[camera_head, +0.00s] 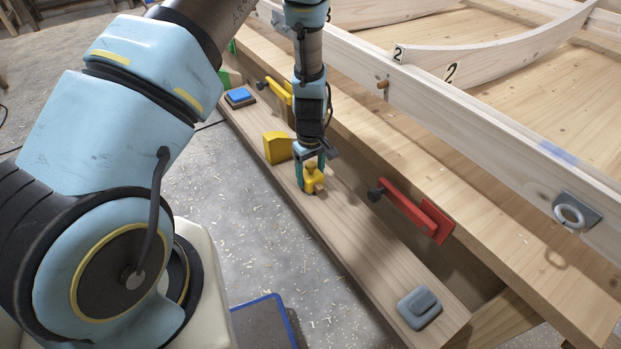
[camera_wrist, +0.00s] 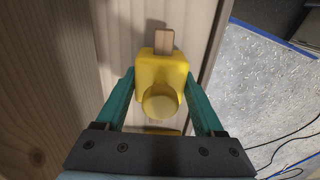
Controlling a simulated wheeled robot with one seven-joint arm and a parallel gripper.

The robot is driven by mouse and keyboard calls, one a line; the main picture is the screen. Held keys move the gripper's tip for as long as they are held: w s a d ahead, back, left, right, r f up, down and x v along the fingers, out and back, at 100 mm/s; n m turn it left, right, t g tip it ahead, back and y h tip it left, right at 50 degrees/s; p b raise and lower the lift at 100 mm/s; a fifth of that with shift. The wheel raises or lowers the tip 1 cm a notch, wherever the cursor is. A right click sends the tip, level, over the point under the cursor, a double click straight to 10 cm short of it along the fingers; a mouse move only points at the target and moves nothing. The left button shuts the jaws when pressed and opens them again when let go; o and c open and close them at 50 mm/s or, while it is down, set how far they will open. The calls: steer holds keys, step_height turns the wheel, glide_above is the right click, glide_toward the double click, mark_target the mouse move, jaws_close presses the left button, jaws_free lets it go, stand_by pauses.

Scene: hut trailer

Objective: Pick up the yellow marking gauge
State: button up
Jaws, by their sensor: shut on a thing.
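The yellow marking gauge (camera_head: 313,178) is at the wooden bench's narrow shelf, in the middle of the head view. In the wrist view its yellow block (camera_wrist: 161,75) has a round yellow knob facing the camera and a wooden stem sticking out at the top. My gripper (camera_head: 311,172) is shut on it, with one teal finger against each side of the block in the wrist view (camera_wrist: 160,90). I cannot tell whether the gauge touches the shelf. Its underside is hidden.
On the shelf (camera_head: 370,260) are a yellow block (camera_head: 277,147), a blue-topped block (camera_head: 239,97) and a grey-blue object (camera_head: 419,307). Red (camera_head: 412,210) and yellow (camera_head: 279,92) handled tools are beside the bench edge. A blue-rimmed bin (camera_head: 262,325) is on the floor.

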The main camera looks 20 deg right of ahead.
jaws_close()
step_height(320, 180, up, 10)
steer(key=shift+r, duration=0.1)
stand_by(0.6)
steer(key=shift+o, duration=0.3)
jaws_free()
steer(key=c, duration=0.6)
